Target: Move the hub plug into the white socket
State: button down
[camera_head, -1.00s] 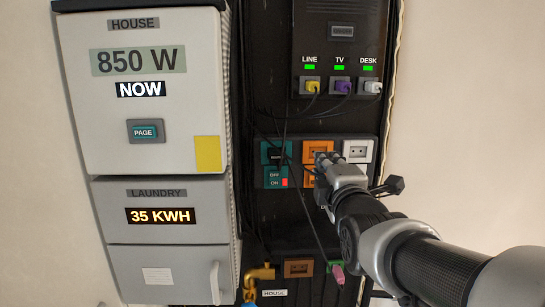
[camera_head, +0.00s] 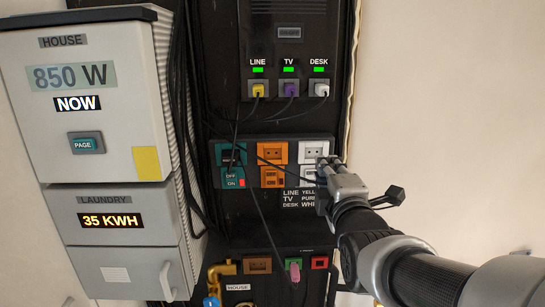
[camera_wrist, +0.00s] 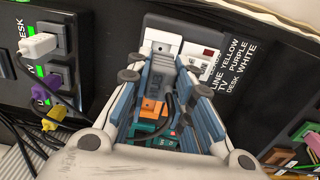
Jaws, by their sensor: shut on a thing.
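My gripper (camera_head: 328,165) is at the lower right of the white socket (camera_head: 313,152), overlapping its edge in the head view. In the wrist view my gripper (camera_wrist: 162,68) is shut on the grey-blue hub plug (camera_wrist: 156,88), which carries the letters HUB. A dark cable trails from the plug. The white socket plate (camera_wrist: 162,39) lies just beyond the plug's front end in the wrist view. The fingers and plug hide part of the plate. I cannot tell whether the plug touches the socket. In the head view the plug is not clearly visible.
Orange (camera_head: 273,152) and teal (camera_head: 231,154) sockets stand left of the white one, with switches below. Yellow (camera_head: 257,90), purple (camera_head: 290,89) and white (camera_head: 321,90) plugs sit above. Loose black cables cross the panel. A pink plug (camera_head: 295,272) is low down.

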jog(key=shift+w+a, duration=0.3)
jog(key=shift+a, duration=0.1)
jog(key=w+p, duration=0.2)
jog(key=w, duration=0.3)
jog(key=shift+a, duration=0.1)
jog(key=shift+s+f+b, duration=0.1)
jog(key=shift+b, duration=1.8)
dwell(1.8)
jog(key=shift+w, duration=0.65)
dwell(0.6)
jog(key=c, duration=1.3)
grip_release()
jog(key=shift+c, duration=0.2)
jog(key=shift+s, duration=0.1)
